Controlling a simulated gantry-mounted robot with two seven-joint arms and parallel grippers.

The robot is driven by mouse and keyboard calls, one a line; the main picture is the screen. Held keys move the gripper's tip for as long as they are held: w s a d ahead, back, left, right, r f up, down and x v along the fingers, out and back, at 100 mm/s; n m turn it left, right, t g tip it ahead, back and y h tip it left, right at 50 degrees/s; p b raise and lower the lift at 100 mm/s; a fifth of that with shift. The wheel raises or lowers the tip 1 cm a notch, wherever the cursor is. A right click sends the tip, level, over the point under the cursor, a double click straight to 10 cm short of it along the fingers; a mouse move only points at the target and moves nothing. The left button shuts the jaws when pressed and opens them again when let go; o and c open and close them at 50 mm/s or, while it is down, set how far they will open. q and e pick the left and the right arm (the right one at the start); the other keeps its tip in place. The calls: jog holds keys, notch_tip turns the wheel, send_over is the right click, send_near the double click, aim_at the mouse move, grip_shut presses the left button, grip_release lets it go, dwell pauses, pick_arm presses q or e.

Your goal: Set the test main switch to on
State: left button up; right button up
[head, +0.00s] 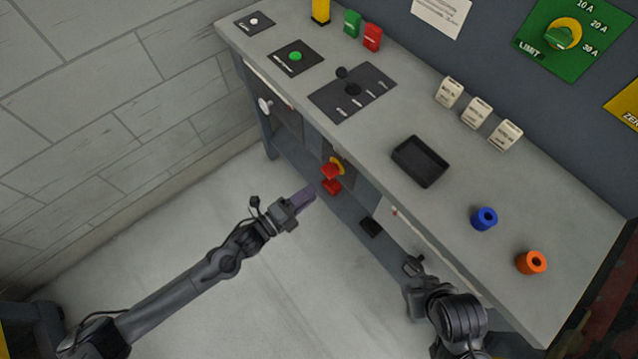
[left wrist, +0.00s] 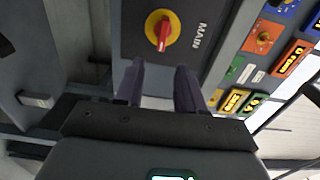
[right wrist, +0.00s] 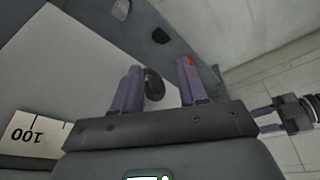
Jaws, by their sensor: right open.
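The main switch is a red handle on a yellow round plate (left wrist: 162,31), on a dark panel marked MAIN in the left wrist view. Its red handle stands roughly upright in that picture, along the line of the lettering. In the head view the switch (head: 331,172) is on the bench front, below the top. My left gripper (head: 304,196) is to the left of and below it, apart from it. In the left wrist view its fingers (left wrist: 160,85) are spread with nothing between them. My right gripper (head: 413,264) is open by the bench front; it shows open in its wrist view (right wrist: 158,85).
The bench top holds a black tray (head: 420,161), a lever panel (head: 340,108), white blocks (head: 476,112), a blue ring (head: 484,218) and an orange ring (head: 531,262). A white round knob (head: 265,105) sticks out of the bench front. The floor left of the bench is clear.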

pick_arm(q)
jog(key=shift+v, duration=1.7)
